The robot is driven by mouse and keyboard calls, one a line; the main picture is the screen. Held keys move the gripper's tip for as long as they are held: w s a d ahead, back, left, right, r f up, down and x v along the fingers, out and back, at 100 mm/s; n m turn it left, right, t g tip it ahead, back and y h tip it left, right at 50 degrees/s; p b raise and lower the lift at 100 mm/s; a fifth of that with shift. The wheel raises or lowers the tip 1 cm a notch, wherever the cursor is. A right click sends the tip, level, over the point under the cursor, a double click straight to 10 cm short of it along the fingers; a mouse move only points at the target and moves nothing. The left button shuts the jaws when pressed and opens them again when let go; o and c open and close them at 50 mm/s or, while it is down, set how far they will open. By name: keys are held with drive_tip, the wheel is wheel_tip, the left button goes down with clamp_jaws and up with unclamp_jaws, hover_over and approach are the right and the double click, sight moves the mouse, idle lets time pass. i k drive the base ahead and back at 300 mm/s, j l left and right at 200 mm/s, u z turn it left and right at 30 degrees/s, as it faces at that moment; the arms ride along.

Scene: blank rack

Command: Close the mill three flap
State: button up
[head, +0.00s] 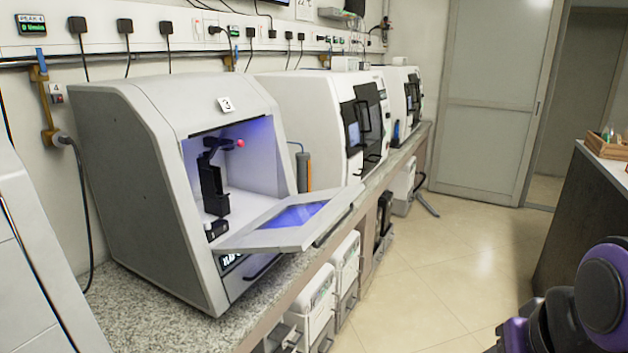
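The machine labelled 3 (150,170) stands on a speckled counter at the left of the head view. Its flap (318,222) hangs open, lowered outward over the counter's front edge, with a bluish window in it. The lit inside of the machine shows a dark fixture (213,188) and a small red knob. A dark handle bar runs along the flap's outer edge. My arm (603,285) shows at the lower right, purple and black, well apart from the flap. My gripper is not in view.
Other white machines (315,115) stand farther along the counter (262,312). White boxes (318,298) sit below it. The tiled floor (440,270) between the counter and a dark cabinet (585,215) at the right is clear. A sliding door (490,100) is at the back.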

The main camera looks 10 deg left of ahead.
sight(292, 215)
drive_tip(key=u, duration=1.3)
